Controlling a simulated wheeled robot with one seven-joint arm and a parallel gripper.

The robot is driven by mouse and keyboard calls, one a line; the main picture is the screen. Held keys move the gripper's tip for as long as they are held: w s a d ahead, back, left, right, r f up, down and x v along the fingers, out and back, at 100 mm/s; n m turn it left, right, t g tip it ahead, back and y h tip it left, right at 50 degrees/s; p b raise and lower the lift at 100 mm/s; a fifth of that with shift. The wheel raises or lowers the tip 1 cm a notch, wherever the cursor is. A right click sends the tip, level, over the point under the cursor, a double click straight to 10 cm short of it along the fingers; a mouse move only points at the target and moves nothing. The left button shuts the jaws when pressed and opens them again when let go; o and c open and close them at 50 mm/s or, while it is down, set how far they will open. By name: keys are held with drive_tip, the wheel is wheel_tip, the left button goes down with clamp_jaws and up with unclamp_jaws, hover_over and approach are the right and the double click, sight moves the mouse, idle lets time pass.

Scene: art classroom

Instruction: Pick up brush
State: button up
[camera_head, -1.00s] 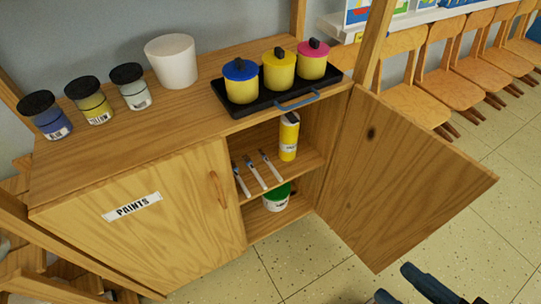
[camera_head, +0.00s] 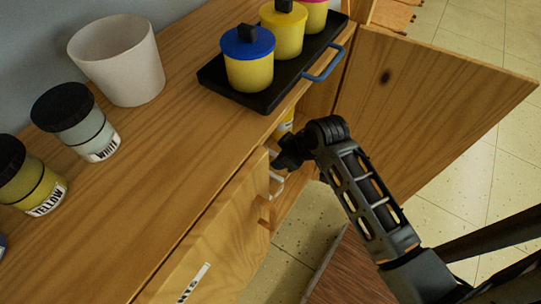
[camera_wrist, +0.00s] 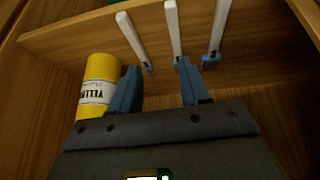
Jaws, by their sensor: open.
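Three brushes with pale handles lie side by side on the cabinet shelf. The wrist view shows a left brush (camera_wrist: 133,38), a middle brush (camera_wrist: 173,28) and a right brush (camera_wrist: 219,28). My gripper (camera_wrist: 160,76) is open and empty, its two fingers pointing at the shelf. The middle brush's blue-grey end is close by the right finger; whether they touch I cannot tell. The left brush's end is between the fingers, nearer the left one. In the head view my gripper (camera_head: 284,160) reaches into the open cabinet, and my arm and the cabinet top hide most of the shelf.
A yellow bottle (camera_wrist: 99,84) stands left of my left finger. The open cabinet door (camera_head: 435,110) is right of my arm. On the cabinet top (camera_head: 160,170) are a black tray (camera_head: 265,98) with paint pots, a white cup (camera_head: 118,60) and lidded jars (camera_head: 75,120).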

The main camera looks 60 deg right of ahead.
sight(273, 153)
drive_tip(key=shift+g+y, duration=0.4)
drive_tip(key=shift+g, duration=0.1)
drive_tip(key=shift+w+d+f+b, duration=0.5)
drive_tip(key=shift+w+d+f, duration=0.35)
drive_tip(key=shift+f, duration=0.35)
drive_tip(key=shift+w+d+f+b, duration=0.45)
drive_tip(key=shift+w+d+f, duration=0.2)
drive_tip(key=shift+w+f, duration=0.45)
drive_tip(key=shift+w+d+f+b, duration=0.5)
drive_tip(key=shift+w+d+f, duration=0.3)
drive_tip(key=shift+f, duration=0.5)
drive_tip(key=shift+a, duration=0.1)
clamp_jaws()
